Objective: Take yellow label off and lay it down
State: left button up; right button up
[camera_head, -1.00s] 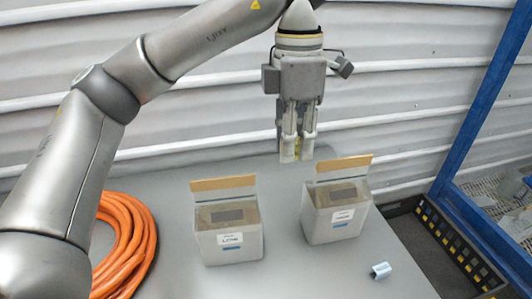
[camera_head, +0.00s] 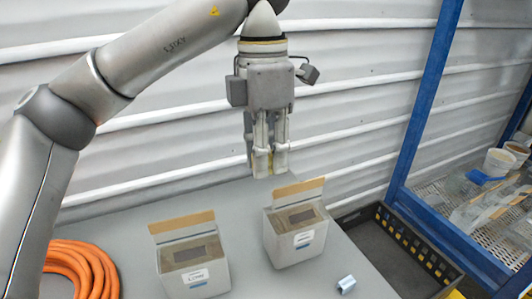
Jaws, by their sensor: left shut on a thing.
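My left gripper (camera_head: 270,166) hangs pointing down above the grey table, behind and above the right-hand white box (camera_head: 283,252). Its fingers are shut on the yellow label (camera_head: 271,157), of which only a thin yellowish sliver shows between them. The rest of the label is hidden by the fingers. The gripper looks clear of the box's raised tan-edged flap (camera_head: 299,188). My right gripper is out of view.
A second white box (camera_head: 196,277) with a raised flap stands to the left. A small silvery clip-like piece (camera_head: 346,285) lies right of the boxes. An orange hose coil (camera_head: 85,270) lies at left. A black crate (camera_head: 391,247) and blue frame (camera_head: 418,110) stand at right.

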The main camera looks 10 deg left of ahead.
pick_arm(q)
jog(key=shift+r+p, duration=1.4)
jog(key=shift+r, duration=0.3)
